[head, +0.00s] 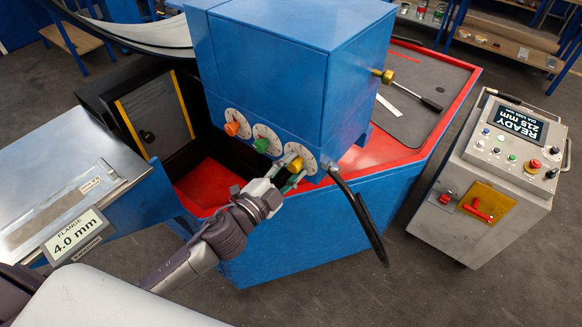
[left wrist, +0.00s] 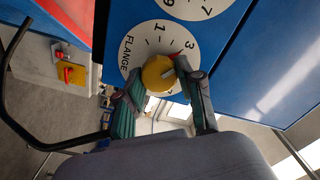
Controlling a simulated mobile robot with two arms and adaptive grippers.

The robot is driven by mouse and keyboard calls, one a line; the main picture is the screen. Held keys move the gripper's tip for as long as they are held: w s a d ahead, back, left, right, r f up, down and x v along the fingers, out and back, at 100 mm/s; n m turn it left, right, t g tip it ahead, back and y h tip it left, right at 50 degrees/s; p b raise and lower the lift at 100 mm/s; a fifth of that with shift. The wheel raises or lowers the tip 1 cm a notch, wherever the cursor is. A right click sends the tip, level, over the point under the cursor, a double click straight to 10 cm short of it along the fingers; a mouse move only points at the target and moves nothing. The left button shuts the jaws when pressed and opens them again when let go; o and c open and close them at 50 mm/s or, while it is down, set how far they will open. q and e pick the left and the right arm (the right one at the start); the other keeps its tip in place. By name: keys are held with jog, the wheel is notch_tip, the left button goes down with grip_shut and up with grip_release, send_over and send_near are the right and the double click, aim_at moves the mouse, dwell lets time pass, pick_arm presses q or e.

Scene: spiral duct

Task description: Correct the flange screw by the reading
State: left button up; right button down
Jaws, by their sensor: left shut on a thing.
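The yellow flange screw knob (head: 295,164) is the rightmost of three dial knobs on the blue machine head. My left gripper (head: 292,178) is shut on it. In the left wrist view the yellow knob (left wrist: 157,74) sits between the two fingers of my left gripper (left wrist: 163,84). Its white dial (left wrist: 138,52) reads FLANGE, with the numbers 1 and 3 visible and a red mark near the 3. A display plate (head: 77,236) at the left reads FLANGE 4.0 mm. My right gripper is not in view.
An orange knob (head: 232,128) and a green knob (head: 261,145) sit beside the yellow one. A black hose (head: 362,215) hangs just right of it. A grey control console (head: 500,165) with a READY screen stands at the right, with open floor around it.

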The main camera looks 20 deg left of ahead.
pick_arm(q)
jog(key=o, duration=1.1)
jog(key=shift+s, duration=0.1)
jog(key=shift+s+a, duration=0.1)
jog(key=shift+s, duration=0.15)
jog(key=v, duration=1.1)
jog(key=shift+s, duration=0.2)
